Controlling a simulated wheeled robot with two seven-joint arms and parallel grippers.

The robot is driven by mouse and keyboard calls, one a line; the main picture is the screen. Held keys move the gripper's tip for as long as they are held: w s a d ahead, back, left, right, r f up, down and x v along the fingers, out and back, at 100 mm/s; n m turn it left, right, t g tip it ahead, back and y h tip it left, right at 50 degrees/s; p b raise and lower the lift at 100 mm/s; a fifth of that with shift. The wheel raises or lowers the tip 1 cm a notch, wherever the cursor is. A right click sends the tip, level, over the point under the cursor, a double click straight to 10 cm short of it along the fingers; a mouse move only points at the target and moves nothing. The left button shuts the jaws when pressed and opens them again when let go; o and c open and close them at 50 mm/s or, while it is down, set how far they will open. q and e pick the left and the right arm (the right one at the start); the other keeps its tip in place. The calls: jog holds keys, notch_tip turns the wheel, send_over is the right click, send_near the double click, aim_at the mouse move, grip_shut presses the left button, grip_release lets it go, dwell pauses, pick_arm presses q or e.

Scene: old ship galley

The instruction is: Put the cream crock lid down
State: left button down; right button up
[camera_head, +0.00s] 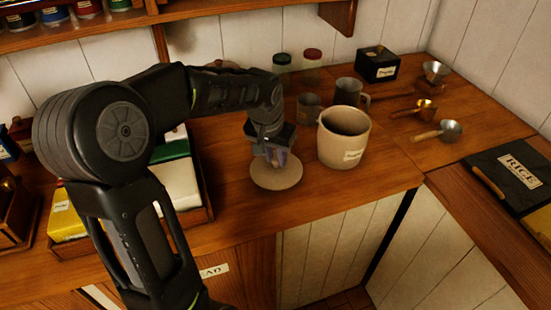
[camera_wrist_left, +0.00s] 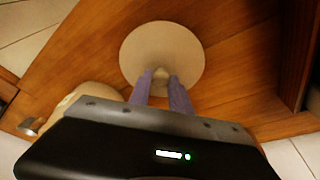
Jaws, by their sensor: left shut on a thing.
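The cream crock lid (camera_head: 277,178) is a pale round disc, level, at or just above the wooden counter to the left of the open crock. I cannot tell if it touches the wood. My left gripper (camera_head: 275,157) is above it, shut on its knob. In the left wrist view the lid (camera_wrist_left: 162,52) lies beyond the two purple fingertips (camera_wrist_left: 160,78), which close around the knob. The cream crock (camera_head: 343,138) stands upright and uncovered, with a label on its front. My right gripper is not in view.
Metal mugs (camera_head: 349,92) and lidded jars (camera_head: 312,58) stand behind the crock. A black labelled box (camera_head: 377,64) and several scoops (camera_head: 438,131) are at the right. A tray with white and yellow packets (camera_head: 179,184) is at the left. Bare counter lies in front of the crock.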

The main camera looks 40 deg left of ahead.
aim_at(270, 176)
pick_arm(q)
jog(key=shift+f, duration=0.75)
jog(key=shift+f, duration=0.25)
jog(key=c, duration=1.2)
grip_release()
jog(key=shift+r, duration=0.1)
jog(key=shift+r, duration=0.1)
jog(key=shift+r, duration=0.2)
jog(key=v, duration=1.1)
jog(key=shift+s+r+b, duration=0.1)
jog(key=shift+r+b, duration=0.25)
jog(key=shift+b, duration=0.05)
